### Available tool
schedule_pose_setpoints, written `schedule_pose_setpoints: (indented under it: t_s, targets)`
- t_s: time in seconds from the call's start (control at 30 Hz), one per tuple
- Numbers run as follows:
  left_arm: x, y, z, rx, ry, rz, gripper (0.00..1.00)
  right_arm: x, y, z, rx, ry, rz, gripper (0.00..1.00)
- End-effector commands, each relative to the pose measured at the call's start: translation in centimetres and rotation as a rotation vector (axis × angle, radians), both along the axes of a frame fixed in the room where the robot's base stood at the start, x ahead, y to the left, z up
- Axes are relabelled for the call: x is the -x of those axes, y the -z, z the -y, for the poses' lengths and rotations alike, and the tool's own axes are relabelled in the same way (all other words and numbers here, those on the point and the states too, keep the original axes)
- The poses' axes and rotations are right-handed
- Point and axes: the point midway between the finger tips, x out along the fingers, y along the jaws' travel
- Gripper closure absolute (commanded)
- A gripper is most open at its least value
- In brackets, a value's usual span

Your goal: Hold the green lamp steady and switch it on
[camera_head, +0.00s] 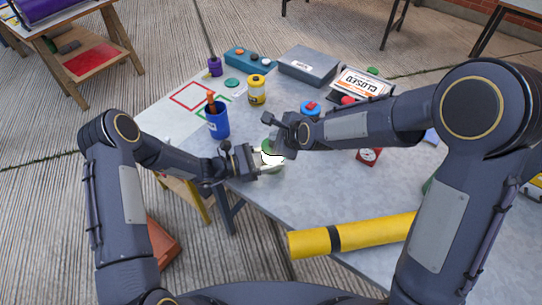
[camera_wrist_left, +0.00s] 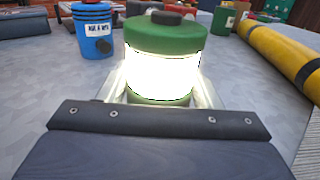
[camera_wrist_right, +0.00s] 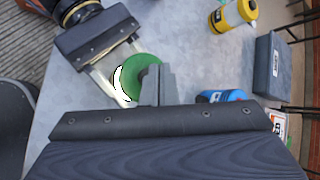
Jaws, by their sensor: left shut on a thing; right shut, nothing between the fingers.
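The green lamp (camera_head: 267,147) stands upright near the table's front left edge. In the left wrist view the lamp (camera_wrist_left: 165,38) has a green top and base, a dark button (camera_wrist_left: 172,17) on top, and a bright white glowing band. My left gripper (camera_head: 270,163) is shut on the lamp, with one finger on each side of the band. My right gripper (camera_head: 281,142) is shut and empty, close over the lamp's top. In the right wrist view its fingertips (camera_wrist_right: 157,72) cover part of the green top (camera_wrist_right: 140,72). I cannot tell whether they touch it.
A blue cup (camera_head: 217,122) with tools stands behind my left gripper. A yellow bottle (camera_head: 257,90), a grey case (camera_head: 309,66) and a closed sign (camera_head: 361,84) are farther back. A yellow roll (camera_head: 375,233) lies at the front. A red item (camera_head: 369,156) sits to the right.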

Motion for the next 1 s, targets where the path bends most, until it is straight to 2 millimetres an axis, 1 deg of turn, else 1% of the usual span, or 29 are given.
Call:
schedule_pose_setpoints:
  t_s: [0.27,0.8,1.0]
  targets:
    - [0.0,0.0,0.0,0.001,0.000,0.000,0.75,0.0,-0.3,0.0,0.001,0.000,0.001,1.00]
    - [0.0,0.0,0.0,0.001,0.000,0.000,0.75,0.0,-5.4,0.0,0.002,-0.001,0.003,1.00]
    - [0.0,0.0,0.0,0.001,0.000,0.000,0.75,0.0,-6.0,0.0,0.000,0.000,0.000,1.00]
